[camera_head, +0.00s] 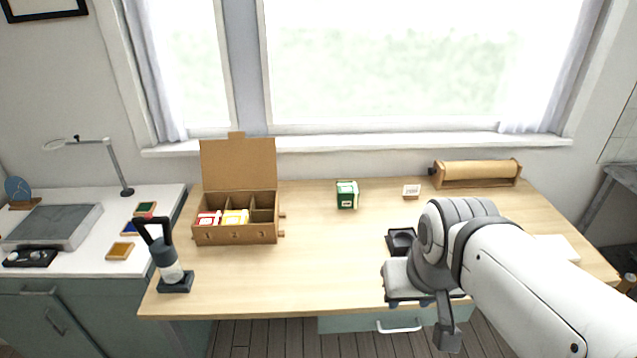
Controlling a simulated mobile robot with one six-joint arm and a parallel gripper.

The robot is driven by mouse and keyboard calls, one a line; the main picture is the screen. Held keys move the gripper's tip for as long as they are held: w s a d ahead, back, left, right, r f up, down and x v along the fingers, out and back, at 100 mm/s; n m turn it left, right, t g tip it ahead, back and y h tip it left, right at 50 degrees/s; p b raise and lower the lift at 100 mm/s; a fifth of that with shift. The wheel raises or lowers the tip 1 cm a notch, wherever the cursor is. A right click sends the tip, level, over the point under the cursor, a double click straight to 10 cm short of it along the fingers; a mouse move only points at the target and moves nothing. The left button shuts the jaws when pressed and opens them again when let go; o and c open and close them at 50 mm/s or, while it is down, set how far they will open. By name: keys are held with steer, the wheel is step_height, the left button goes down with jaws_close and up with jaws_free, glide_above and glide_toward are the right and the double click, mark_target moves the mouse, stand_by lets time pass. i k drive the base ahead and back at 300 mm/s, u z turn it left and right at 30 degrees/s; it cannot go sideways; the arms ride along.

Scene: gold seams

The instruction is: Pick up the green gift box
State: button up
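The green gift box (346,195) stands on the wooden table (315,265), toward the back and near the middle. It is a small dark green cube with white markings on its top and front. My arm reaches in from the lower right. My gripper (447,335) is at the table's front edge, well to the right of and nearer than the green box, and does not touch it. The finger part points down and its opening is not clear from this angle.
A cardboard organizer (236,237) with an open lid holds red and yellow boxes at the left. A black-handled device (168,265) stands front left. A black tray (400,241) lies beside my arm. A brown roll (478,174) and small white card block (411,191) sit back right. The table's middle is clear.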

mark_target(348, 193)
steer(key=i, duration=1)
steer(key=u, duration=0.05)
